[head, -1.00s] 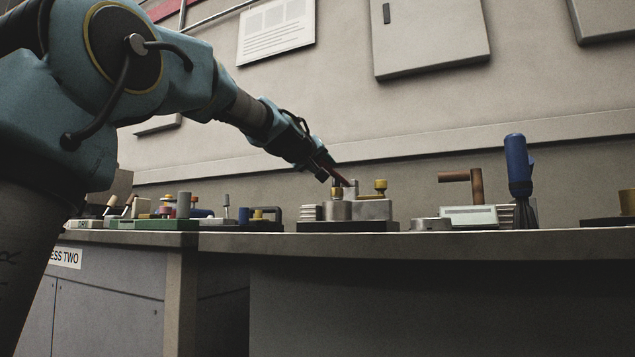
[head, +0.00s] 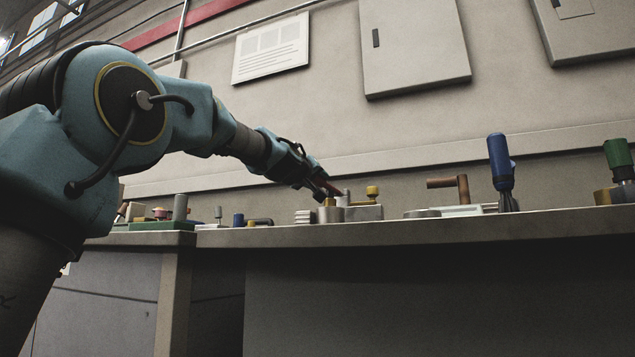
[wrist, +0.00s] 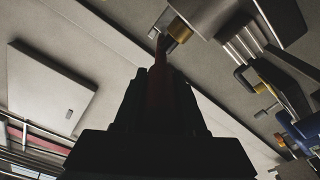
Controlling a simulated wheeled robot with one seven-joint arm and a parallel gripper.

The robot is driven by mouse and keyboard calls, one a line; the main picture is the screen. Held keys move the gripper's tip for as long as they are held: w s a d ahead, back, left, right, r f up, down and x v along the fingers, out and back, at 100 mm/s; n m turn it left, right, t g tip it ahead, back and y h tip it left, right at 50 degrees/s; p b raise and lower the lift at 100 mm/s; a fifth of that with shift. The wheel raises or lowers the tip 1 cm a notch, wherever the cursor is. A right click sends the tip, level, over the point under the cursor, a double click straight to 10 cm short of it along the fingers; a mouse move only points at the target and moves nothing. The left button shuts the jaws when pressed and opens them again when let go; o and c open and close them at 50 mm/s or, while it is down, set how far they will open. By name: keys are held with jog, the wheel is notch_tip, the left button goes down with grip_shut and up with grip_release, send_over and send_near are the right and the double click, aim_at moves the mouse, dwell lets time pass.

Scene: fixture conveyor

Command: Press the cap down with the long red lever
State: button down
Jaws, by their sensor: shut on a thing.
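My gripper (head: 322,192) is low over the bench fixture and shut on the long red lever (head: 328,187). In the wrist view the lever (wrist: 158,72) runs up between the dark fingers. A brass-coloured piece (head: 330,202), seemingly the cap, sits on a short silver cylinder (head: 329,214) just below the fingertips. Whether the lever touches the cap is too small to tell. A grey block (head: 364,213) with a yellow knob (head: 372,192) stands right of the cylinder.
A ribbed stack (head: 305,216) stands left of the cylinder. To the right are a brown angled handle (head: 447,184), a blue-handled tool (head: 500,162) and a green-topped item (head: 618,153). Several small parts lie at the left. The grey bench top (head: 400,231) has its front edge towards me.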

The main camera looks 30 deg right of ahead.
jog(key=c, duration=0.8)
grip_release()
jog(key=shift+w+f, duration=0.1)
jog(key=shift+f, duration=0.25)
jog(key=o, duration=0.3)
jog(key=shift+r, duration=0.15)
jog(key=r+b+v, duration=0.1)
jog(key=b+v, duration=0.4)
jog(key=v, duration=0.5)
jog(key=shift+s+a+f+b, duration=0.3)
jog(key=shift+a+f+b, duration=0.05)
jog(key=shift+f+b, duration=0.1)
